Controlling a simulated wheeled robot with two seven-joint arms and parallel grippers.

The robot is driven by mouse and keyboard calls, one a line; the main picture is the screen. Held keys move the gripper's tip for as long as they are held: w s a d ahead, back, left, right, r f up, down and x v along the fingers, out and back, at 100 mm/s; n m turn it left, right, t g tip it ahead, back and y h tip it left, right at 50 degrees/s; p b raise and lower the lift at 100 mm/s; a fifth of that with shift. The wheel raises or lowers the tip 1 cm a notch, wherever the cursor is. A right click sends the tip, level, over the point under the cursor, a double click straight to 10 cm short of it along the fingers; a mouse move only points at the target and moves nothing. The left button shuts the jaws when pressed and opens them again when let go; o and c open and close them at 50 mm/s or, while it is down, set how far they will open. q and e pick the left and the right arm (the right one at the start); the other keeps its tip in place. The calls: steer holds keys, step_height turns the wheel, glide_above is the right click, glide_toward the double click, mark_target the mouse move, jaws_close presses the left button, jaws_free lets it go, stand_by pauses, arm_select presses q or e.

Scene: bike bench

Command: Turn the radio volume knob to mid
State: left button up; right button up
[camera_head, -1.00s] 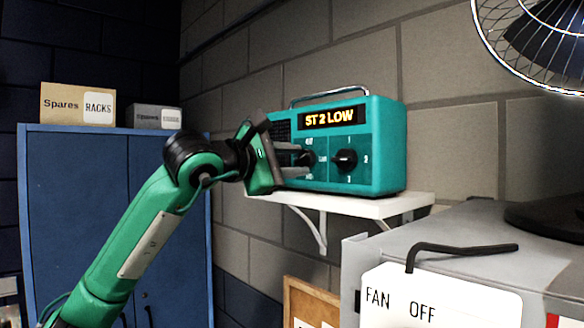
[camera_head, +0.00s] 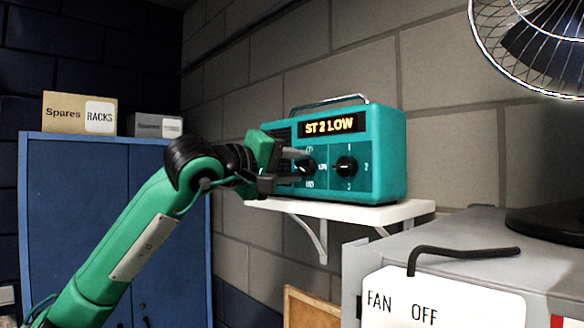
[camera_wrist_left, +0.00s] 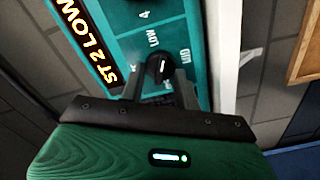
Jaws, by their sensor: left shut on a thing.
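The teal radio (camera_head: 385,150) stands on a white wall shelf. Its display (camera_head: 331,123) reads "ST 2 LOW". The black volume knob (camera_head: 307,168) is on the left of its front face, partly hidden by my fingers. The station knob (camera_head: 346,167) is to its right. My left gripper (camera_head: 300,161) reaches in from the left and is shut on the volume knob. In the left wrist view, the knob (camera_wrist_left: 159,68) sits between the two fingers, with the LOW and MID labels beside it. My right gripper is not in view.
The shelf (camera_head: 395,211) is fixed to the block wall. A blue cabinet (camera_head: 75,220) with boxes on top stands at left. A grey unit with a FAN OFF card (camera_head: 440,300) is at front right, and a wire fan (camera_head: 535,40) is above it.

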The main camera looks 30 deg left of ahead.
arm_select(q)
steer(key=m, duration=0.6)
steer(key=shift+d+m+p, duration=0.15)
steer(key=shift+m+p, duration=0.15)
steer(key=m, duration=0.3)
steer(key=shift+d+f+m+p, duration=0.15)
steer(key=shift+m+p, duration=0.3)
steer(key=shift+m, duration=1.05)
steer(key=o, duration=1)
steer(key=shift+c, duration=0.2)
steer(key=shift+s, duration=0.1)
